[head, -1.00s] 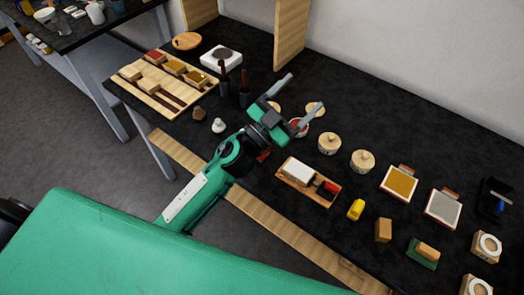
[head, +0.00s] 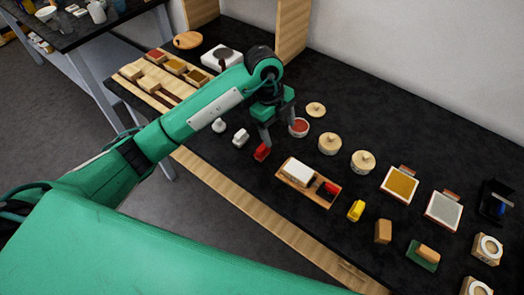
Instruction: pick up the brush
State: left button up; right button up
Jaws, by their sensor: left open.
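No object shows clearly as a brush; I cannot tell which thing it is. My left gripper (head: 277,130) points down over the black table (head: 330,235), open, with nothing visible between its fingers. A small red block-like item (head: 262,152) lies just in front of its fingers, at lower left, and a bowl with red contents (head: 299,127) stands just to its right. My left arm crosses the view and covers part of the table behind it, where dark upright tools stood in the earlier frame. My right gripper is out of view.
A wooden tray (head: 284,177) holds a white block and a red and black item. Lidded pots (head: 330,143), a yellow item (head: 356,210) and framed panels (head: 400,183) stand to the right. Small white pieces (head: 240,137) sit left of the gripper. A wooden board (head: 292,38) stands behind.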

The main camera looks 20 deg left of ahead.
pick_arm(q)
jog(key=w+a+n+y, duration=0.1)
jog(key=a+y, duration=0.1)
jog(key=a, duration=0.2)
jog(key=p, duration=0.1)
send_over(262, 146)
jog(key=shift+n+y, duration=0.3)
jog(key=f, duration=0.7)
jog(key=shift+s+d+f, duration=0.15)
jog(key=shift+d, duration=0.05)
jog(key=shift+f+p, duration=0.55)
jog(key=shift+p, duration=0.1)
notch_tip(262, 146, down, 4)
jog(key=shift+a+r+p, duration=0.1)
jog(key=shift+r+p, duration=0.15)
jog(key=shift+p, duration=0.5)
jog(key=shift+f, duration=0.4)
jog(key=shift+c, duration=0.2)
jog(key=c, duration=1)
